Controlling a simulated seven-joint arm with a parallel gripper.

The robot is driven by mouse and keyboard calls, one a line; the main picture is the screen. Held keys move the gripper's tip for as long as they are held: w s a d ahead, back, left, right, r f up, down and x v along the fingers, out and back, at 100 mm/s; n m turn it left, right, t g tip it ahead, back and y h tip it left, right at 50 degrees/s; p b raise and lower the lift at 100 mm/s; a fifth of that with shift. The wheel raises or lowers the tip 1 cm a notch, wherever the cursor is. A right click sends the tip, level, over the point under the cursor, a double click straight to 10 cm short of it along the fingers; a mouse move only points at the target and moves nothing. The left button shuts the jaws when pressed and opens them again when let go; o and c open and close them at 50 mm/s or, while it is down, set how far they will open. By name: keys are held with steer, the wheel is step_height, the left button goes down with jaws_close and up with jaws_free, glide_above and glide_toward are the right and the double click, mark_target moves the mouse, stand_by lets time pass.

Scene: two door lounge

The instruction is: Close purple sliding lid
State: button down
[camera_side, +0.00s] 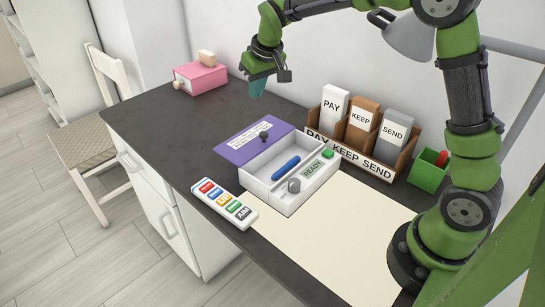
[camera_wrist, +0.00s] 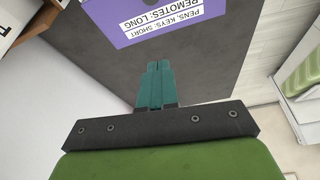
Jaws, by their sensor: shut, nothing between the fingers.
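My gripper (camera_side: 257,88) is shut and empty, raised above the desk beyond the lid. In the wrist view the teal fingertips (camera_wrist: 154,66) are together, with the labelled purple lid (camera_wrist: 190,12) ahead at the top edge.
A PAY KEEP SEND rack (camera_side: 350,148) stands behind the box, with a green bin (camera_side: 428,172) to its right. A remote-like strip with coloured buttons (camera_side: 224,203) lies at the desk's front edge. A pink box (camera_side: 200,76) stands far left; the dark desktop before it is clear.

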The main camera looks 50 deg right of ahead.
glide_above(256, 135)
steer(key=w, duration=0.2)
step_height(256, 135, down, 9)
steer(key=shift+s+d, duration=0.1)
steer(key=shift+s+f, duration=0.25)
steer(key=shift+s+a+f, duration=0.15)
steer(key=shift+s, duration=0.65)
steer(key=shift+s+a+f, duration=0.1)
steer(key=shift+s+a, duration=0.05)
steer(key=shift+s, duration=0.65)
steer(key=shift+s, duration=0.1)
steer(key=s, duration=1)
steer(key=shift+s+d, duration=0.1)
steer(key=shift+d, duration=0.05)
steer(key=shift+s+f, duration=0.1)
steer(key=shift+s, duration=0.25)
